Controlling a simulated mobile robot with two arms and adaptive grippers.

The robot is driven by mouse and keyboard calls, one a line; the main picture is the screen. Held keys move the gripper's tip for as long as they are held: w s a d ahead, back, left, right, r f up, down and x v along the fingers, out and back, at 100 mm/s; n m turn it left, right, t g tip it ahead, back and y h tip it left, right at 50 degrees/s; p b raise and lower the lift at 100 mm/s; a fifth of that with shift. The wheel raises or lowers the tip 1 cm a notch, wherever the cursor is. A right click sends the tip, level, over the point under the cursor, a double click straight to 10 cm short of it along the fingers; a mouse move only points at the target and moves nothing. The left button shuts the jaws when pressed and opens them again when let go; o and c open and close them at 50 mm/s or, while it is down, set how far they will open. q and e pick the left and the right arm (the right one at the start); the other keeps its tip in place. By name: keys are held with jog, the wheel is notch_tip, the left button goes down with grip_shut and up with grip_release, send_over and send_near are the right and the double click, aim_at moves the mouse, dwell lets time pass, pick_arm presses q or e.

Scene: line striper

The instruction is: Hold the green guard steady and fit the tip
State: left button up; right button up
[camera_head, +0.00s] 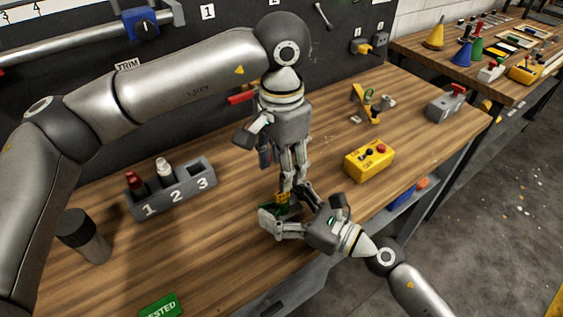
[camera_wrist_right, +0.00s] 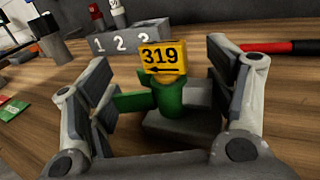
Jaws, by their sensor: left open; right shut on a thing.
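The green guard (camera_head: 270,209) stands near the bench's front edge, mostly hidden by my grippers. It also shows in the right wrist view (camera_wrist_right: 174,106), upright, with a flat green flange on its left. A yellow block marked 319 with an arrow (camera_wrist_right: 161,56) sits on top of it; I cannot tell if this is the tip. My right gripper (camera_head: 285,222) is shut on the guard from the front, fingers on either side (camera_wrist_right: 165,105). My left gripper (camera_head: 291,188) points down above the yellow block, fingers open. The grippers are very close together.
A grey rack (camera_head: 183,195) numbered 1, 2, 3 holds red-topped and white-topped pieces; slot 3 looks empty. A yellow control box (camera_head: 369,161) stands to the right. Bench between is clear.

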jog(key=o, duration=1.4)
jog(key=shift+c, duration=0.2)
